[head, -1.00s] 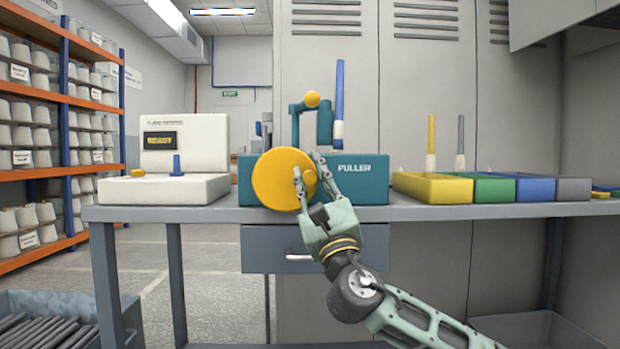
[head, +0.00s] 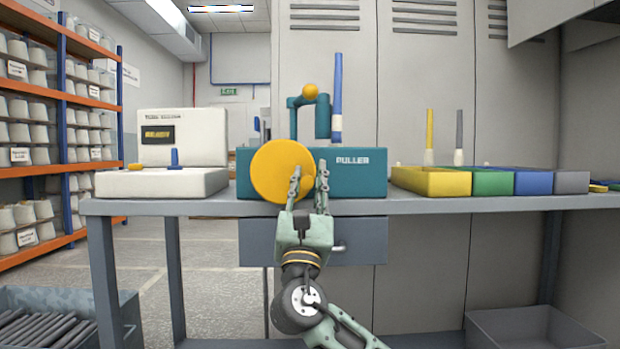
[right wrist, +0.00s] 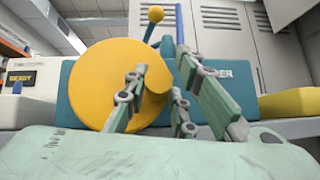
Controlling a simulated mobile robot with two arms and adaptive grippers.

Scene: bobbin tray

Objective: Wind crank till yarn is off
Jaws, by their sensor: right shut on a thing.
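The teal box marked PULLER (head: 360,182) stands on the grey bench. A large round yellow crank disc (head: 268,172) is on its front left. My right gripper (head: 308,182) is upright at the disc's right edge. In the right wrist view its fingers (right wrist: 158,98) are shut around a yellow crank knob (right wrist: 156,82), which they partly cover. A tall blue bobbin (head: 338,90) with a white band at its foot stands at the puller, beside a teal bracket (head: 295,112) with a yellow ball on top (head: 310,91). My left gripper is not in view.
A white machine (head: 190,183) with a READY display stands left of the puller. Right of it are yellow (head: 430,182), green (head: 488,183), blue (head: 534,184) and grey trays (head: 573,184); yellow and grey bobbins stand behind. A drawer (head: 365,240) is under the bench.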

